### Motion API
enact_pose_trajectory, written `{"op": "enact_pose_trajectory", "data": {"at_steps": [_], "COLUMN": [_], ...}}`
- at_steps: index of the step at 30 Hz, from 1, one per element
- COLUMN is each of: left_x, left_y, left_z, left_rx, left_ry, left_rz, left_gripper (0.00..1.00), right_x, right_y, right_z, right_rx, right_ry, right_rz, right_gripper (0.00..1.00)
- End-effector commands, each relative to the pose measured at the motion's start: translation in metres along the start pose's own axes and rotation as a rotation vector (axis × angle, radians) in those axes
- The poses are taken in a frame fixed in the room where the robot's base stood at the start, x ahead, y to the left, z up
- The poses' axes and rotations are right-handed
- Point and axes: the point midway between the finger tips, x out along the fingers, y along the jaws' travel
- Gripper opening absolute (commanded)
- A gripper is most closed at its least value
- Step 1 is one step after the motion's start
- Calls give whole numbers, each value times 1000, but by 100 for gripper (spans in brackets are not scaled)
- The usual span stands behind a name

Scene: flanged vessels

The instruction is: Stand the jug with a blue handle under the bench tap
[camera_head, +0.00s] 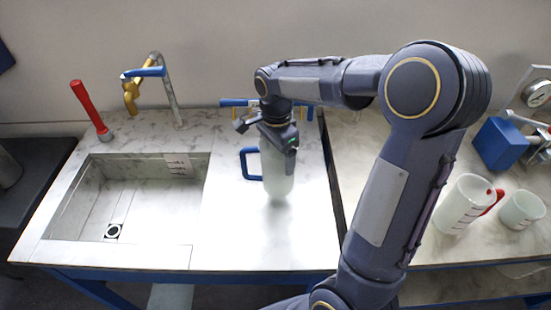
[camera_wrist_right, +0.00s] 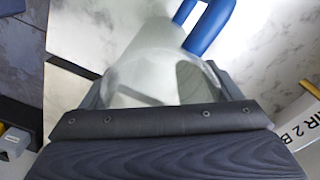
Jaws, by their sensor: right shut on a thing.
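The jug (camera_head: 276,175) is tall and translucent, with a blue handle (camera_head: 249,163) on its left side. It is upright over the pale worktop, right of the sink; I cannot tell whether its base touches. My right gripper (camera_head: 279,136) is shut on its upper part and hides the top. The wrist view shows the jug (camera_wrist_right: 150,60) between the fingers, with the blue handle (camera_wrist_right: 208,25) beyond. The bench tap (camera_head: 145,72) has a brass body, a blue lever and a grey pipe. It stands behind the sink, left of the jug. My left gripper is out of view.
The sunken sink (camera_head: 110,256) is left of the jug. A red-handled lever (camera_head: 90,110) stands at its back left. A red-handled jug (camera_head: 463,204), a white beaker (camera_head: 522,210) and a blue block (camera_head: 498,145) are on the right-hand bench.

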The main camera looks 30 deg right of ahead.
Motion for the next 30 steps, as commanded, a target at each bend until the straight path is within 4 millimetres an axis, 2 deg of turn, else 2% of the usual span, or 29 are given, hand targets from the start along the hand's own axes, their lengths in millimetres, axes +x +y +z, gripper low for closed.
{"op": "enact_pose_trajectory", "data": {"at_steps": [7,13,26,27,30], "left_x": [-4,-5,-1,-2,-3], "left_y": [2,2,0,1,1], "left_z": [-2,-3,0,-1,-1], "left_rx": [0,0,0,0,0], "left_ry": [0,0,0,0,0], "left_rz": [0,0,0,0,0], "left_gripper": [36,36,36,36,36], "right_x": [18,44,52,50,50], "right_y": [-15,-14,-15,-14,-14], "right_z": [-5,-5,-4,-4,-4], "right_rx": [0,-1,-1,-1,-1], "right_ry": [0,0,0,0,0], "right_rz": [3,2,-1,-1,-1], "right_gripper": [48,48,48,90,100]}}
